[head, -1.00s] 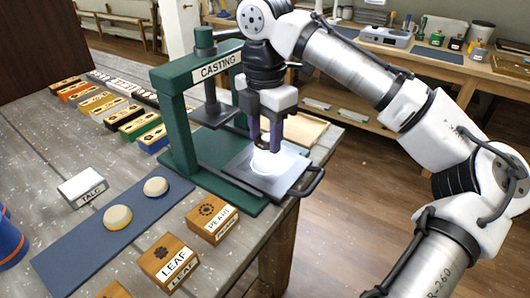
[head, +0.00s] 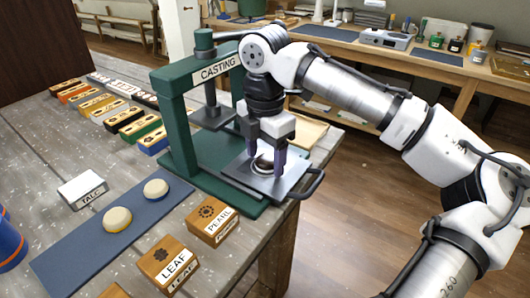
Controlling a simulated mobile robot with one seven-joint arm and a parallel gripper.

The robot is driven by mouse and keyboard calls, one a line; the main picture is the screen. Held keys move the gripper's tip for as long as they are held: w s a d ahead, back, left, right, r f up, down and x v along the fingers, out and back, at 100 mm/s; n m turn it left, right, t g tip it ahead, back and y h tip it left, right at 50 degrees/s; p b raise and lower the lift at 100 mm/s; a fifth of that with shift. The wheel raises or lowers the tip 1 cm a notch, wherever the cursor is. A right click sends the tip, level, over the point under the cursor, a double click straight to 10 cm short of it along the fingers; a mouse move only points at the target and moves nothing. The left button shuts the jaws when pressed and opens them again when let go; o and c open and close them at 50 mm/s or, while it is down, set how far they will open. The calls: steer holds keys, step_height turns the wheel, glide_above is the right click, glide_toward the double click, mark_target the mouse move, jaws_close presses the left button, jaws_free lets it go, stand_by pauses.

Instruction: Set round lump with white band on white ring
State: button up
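My gripper (head: 265,170) points down over the grey plate (head: 285,186) of the green casting press. Its two fingers stand on either side of a pale round lump (head: 264,163), low at the plate, and look a little apart from it. The fingers hide much of the lump and its band. A pale curved edge shows under it, but I cannot make out the white ring clearly. Two other round lumps lie on the blue mat (head: 75,245): a cream one with a yellow band (head: 117,219) and a smaller pale one (head: 156,188).
The press frame (head: 180,130) stands just left of my gripper, with its black stamp (head: 212,116) close by. A dark handle (head: 312,184) sticks out at the plate's right. Blocks labelled PEARL (head: 212,220), LEAF (head: 168,264) and TALC (head: 82,190) stand near the mat.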

mark_target(265, 160)
step_height(265, 160, up, 12)
steer(key=shift+p, duration=0.45)
stand_by(0.4)
